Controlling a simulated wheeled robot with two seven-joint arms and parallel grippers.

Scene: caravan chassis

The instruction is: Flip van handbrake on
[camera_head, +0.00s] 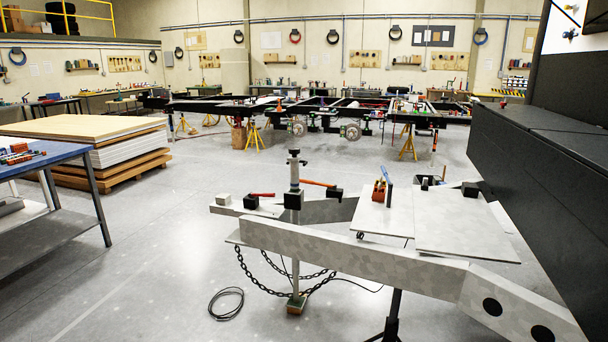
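A grey metal chassis drawbar (345,252) stands in the foreground. A post with a black clamp (293,199) rises through its front end. Just right of the post, an orange-red handle (318,183) slopes down toward a black block (336,194). Left of the post, a shorter red handle (262,195) lies nearly flat at another black block (250,202). I cannot tell for sure which of these is the handbrake lever. Neither of my grippers shows in the head view, and nothing of mine touches the drawbar.
An orange tool block with a blue handle (381,192) sits on the drawbar's flat plates (440,208). Chains (262,284) hang below, and a black cable coil (227,303) lies on the floor. A dark cabinet wall (540,165) bounds the right. Floor at left is open, before a blue workbench (40,158).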

